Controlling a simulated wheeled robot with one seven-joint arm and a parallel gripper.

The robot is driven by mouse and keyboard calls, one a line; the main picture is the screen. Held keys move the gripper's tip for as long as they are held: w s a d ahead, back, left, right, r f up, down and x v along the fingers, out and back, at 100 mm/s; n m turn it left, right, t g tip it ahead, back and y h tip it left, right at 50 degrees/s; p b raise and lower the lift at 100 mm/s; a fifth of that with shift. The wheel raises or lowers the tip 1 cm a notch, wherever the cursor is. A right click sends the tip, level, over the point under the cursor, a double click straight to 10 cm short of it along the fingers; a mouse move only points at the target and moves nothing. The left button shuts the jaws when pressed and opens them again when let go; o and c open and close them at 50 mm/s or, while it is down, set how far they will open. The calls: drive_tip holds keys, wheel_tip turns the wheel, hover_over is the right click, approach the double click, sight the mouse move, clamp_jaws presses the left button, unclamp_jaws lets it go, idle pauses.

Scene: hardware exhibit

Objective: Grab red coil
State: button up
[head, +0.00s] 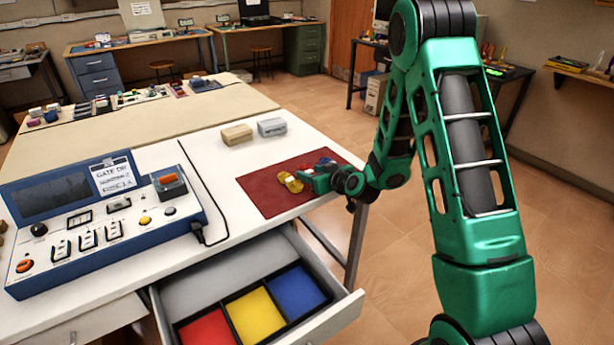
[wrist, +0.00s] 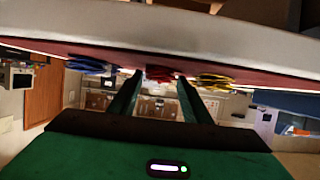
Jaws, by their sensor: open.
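The red coil (wrist: 160,73) shows in the wrist view between the tips of my gripper's fingers. The view is turned over, so the table hangs at the top. My gripper (wrist: 158,82) is open, with one finger on each side of the red coil; I cannot tell whether they touch it. In the head view my gripper (head: 308,178) is low over the dark red mat (head: 262,193), reaching in from the right. The red coil (head: 305,168) is mostly hidden behind the gripper there. The yellow coil (head: 290,181) and blue coil (head: 326,161) lie beside it.
An open drawer (head: 350,302) with red, yellow and blue compartments juts out below the table front. A blue control console (head: 100,222) stands at the left with a cable. Tan (head: 237,135) and grey (head: 271,127) blocks sit behind the mat.

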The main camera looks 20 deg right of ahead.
drive_tip(key=c, duration=0.8)
drive_tip(key=shift+r, duration=0.1)
